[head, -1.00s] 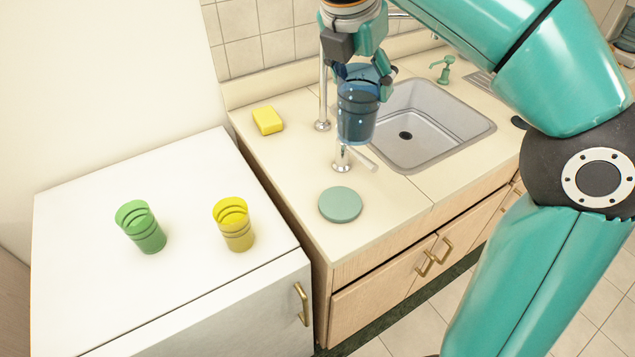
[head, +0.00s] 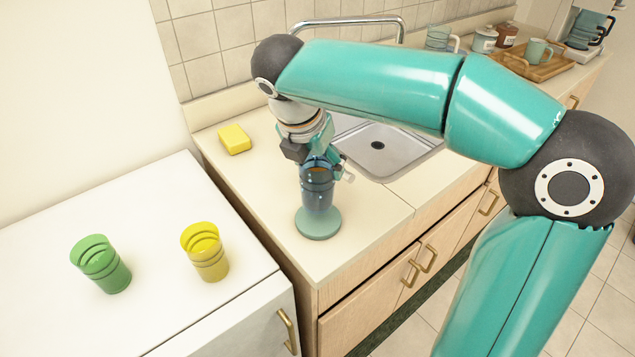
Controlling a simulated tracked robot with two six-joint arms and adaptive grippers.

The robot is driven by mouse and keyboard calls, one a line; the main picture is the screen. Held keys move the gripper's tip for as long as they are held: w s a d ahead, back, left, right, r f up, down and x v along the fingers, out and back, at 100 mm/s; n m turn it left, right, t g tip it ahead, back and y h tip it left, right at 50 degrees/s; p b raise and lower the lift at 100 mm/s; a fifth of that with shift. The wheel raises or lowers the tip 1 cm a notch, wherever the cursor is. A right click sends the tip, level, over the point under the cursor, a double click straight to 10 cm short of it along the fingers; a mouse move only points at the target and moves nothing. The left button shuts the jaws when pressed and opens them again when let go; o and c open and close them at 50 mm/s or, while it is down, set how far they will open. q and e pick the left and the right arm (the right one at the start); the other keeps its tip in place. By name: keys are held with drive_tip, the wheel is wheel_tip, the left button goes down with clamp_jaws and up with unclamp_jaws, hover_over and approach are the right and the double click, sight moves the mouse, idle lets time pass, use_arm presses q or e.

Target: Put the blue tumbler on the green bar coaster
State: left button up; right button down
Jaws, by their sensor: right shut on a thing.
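The blue tumbler (head: 317,194) is see-through and upright. Its base appears over the middle of the green bar coaster (head: 318,224), a round disc on the counter near its front left corner. I cannot tell for sure whether the base touches the coaster. My right gripper (head: 318,163) comes down from above and is shut on the tumbler near its rim, hiding part of the top. My left gripper is not in view.
A green cup (head: 101,265) and a yellow cup (head: 205,252) stand on the white cabinet top at left. A yellow sponge (head: 235,139) lies on the counter. The sink (head: 385,150) is behind my right arm. A wooden tray (head: 536,66) with a mug sits far right.

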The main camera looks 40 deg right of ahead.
wheel_tip(320, 180, down, 4)
drive_tip(key=shift+f+b, duration=0.1)
drive_tip(key=shift+b, duration=0.25)
drive_tip(key=shift+c, duration=0.7)
unclamp_jaws()
drive_tip(key=p+v, duration=0.2)
drive_tip(key=v, duration=1)
drive_tip(key=shift+s, duration=0.1)
